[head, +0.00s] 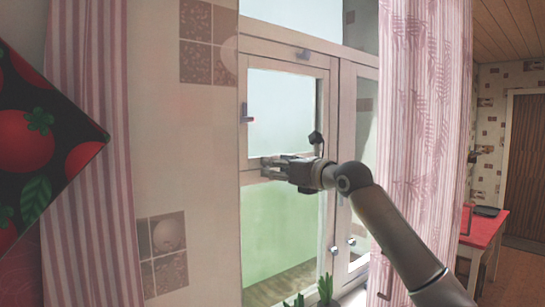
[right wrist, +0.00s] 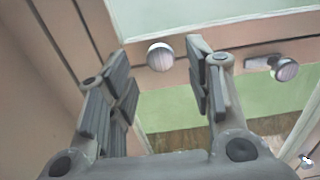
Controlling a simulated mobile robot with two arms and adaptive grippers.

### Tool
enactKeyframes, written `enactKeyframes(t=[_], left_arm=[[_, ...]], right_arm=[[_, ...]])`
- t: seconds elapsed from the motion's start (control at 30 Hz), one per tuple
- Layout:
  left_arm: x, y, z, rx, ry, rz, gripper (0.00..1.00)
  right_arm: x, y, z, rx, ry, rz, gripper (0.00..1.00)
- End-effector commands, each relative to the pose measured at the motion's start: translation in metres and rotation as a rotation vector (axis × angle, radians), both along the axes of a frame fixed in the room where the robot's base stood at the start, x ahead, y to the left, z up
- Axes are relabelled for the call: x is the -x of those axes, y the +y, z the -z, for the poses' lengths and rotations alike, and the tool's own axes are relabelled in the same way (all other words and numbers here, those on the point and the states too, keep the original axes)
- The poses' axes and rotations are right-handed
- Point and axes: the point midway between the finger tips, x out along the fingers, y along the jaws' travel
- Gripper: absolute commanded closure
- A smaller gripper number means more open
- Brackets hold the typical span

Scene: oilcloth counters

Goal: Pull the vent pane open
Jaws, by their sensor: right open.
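The vent pane (head: 282,112) is the upper light of the window's left sash, with a pale wooden frame. It looks shut, flush with the sash. My right gripper (head: 266,169) is at its lower edge in the head view. In the right wrist view, a round pale knob (right wrist: 160,56) on the wood lies between the open fingertips of the right gripper (right wrist: 158,62). The fingers do not visibly touch it. The knob is hidden behind the gripper in the head view. My left gripper is not in view.
A second knob-like fitting (right wrist: 283,68) is on the wood to the right. Round knobs (head: 351,241) sit lower on the window. A pink curtain (head: 425,100) hangs right, a striped one (head: 95,150) left. Green plants (head: 324,288) stand on the sill. A red table (head: 484,228) is far right.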

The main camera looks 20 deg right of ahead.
Motion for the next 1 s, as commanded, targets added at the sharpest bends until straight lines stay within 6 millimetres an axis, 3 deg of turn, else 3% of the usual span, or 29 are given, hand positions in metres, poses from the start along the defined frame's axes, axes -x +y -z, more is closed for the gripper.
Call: enactKeyframes(t=[0.2,0.53,0.9,1.0], left_arm=[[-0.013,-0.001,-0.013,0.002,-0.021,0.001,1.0],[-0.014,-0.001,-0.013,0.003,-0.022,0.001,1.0],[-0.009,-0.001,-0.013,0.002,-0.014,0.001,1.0],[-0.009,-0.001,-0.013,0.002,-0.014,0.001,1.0]], right_arm=[[-0.019,0.006,-0.002,-0.002,0.0,0.0,0.53],[-0.022,0.007,0.0,0.0,-0.001,0.0,0.53],[-0.022,0.007,0.0,0.0,-0.001,0.0,0.99],[-0.022,0.007,0.0,0.0,-0.001,0.0,1.0]])
